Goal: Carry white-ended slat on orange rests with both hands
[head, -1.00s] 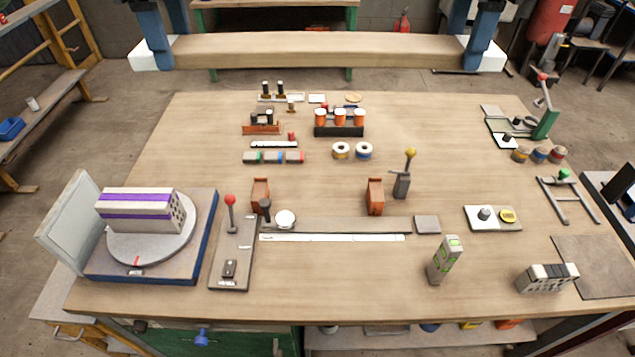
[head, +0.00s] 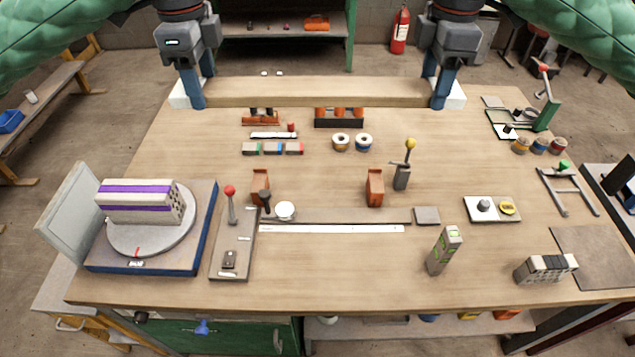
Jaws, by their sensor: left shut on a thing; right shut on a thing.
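The white-ended slat (head: 318,92) is a long wooden bar held level across the far part of the table, with a white block at each end. My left gripper (head: 192,92) is shut on its left end, just inside the white block. My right gripper (head: 438,92) is shut on its right end in the same way. Two orange rests stand apart on the table's middle, the left rest (head: 261,187) and the right rest (head: 375,188). The slat is beyond them and not on them. It hides part of the items behind it.
A yellow-knobbed lever (head: 403,172) stands right of the right rest, and a red-knobbed lever (head: 231,205) left of the left rest. Tape rolls (head: 352,142) and colored blocks (head: 273,149) lie between slat and rests. A turntable with a hollow brick (head: 141,202) is at left.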

